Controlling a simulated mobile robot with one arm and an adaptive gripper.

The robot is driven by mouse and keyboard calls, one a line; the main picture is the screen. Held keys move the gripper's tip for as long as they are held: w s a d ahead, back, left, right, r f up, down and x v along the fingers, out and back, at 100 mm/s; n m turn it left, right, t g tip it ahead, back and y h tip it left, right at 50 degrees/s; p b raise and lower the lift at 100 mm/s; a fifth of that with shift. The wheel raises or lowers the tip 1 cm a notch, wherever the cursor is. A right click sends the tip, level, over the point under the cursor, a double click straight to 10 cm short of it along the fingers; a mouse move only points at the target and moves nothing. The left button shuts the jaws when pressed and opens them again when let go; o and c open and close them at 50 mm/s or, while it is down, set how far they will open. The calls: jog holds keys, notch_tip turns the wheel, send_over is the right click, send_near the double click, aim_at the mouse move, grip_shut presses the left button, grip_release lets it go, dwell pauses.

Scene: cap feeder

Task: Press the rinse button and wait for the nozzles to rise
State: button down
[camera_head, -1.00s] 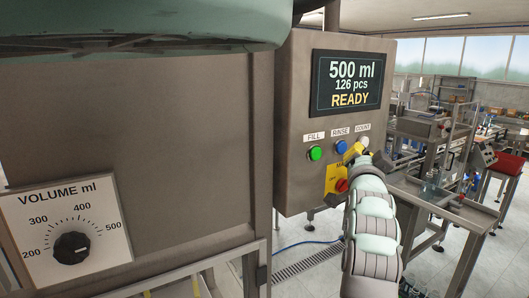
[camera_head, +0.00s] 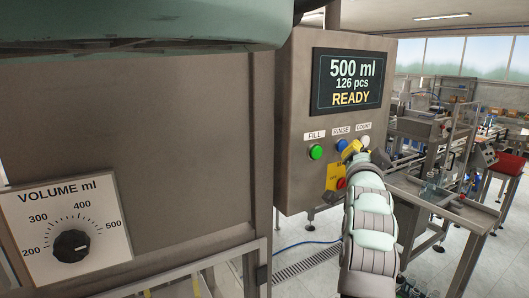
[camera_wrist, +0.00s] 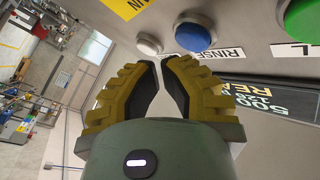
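The blue RINSE button (camera_head: 341,145) sits on the grey control panel between the green FILL button (camera_head: 316,152) and the white COUNT button (camera_head: 365,141). My gripper (camera_head: 350,149) is in front of the panel, and its yellow fingers overlap the lower right edge of the blue button. In the wrist view, the fingertips of my gripper (camera_wrist: 159,61) are almost together with nothing between them. They point just below the gap between the blue button (camera_wrist: 193,37) and the white one. Contact with the blue button is not visible. The display (camera_head: 349,82) reads 500 ml, 126 pcs, READY. No nozzles are recognisable.
A red button (camera_head: 341,183) on a yellow plate is just below my gripper. A volume dial (camera_head: 71,246) is at the lower left. A metal workbench (camera_head: 455,210) stands to the right of the panel.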

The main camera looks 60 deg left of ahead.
jog(key=shift+w+a+f+b, duration=0.1)
jog(key=shift+a+b, duration=0.2)
jog(key=shift+b, duration=0.35)
jog(key=shift+a, duration=0.1)
dwell(0.5)
jog(key=shift+a+b, duration=0.45)
jog(key=shift+b, duration=0.3)
dwell(0.5)
jog(key=shift+d, duration=0.8)
jog(key=shift+s+d+b, duration=0.15)
jog(key=shift+d+b, duration=0.5)
jog(key=shift+d, duration=0.65)
jog(key=shift+s+d+b, duration=0.1)
jog(key=shift+d+b, duration=0.5)
jog(key=shift+d, duration=0.65)
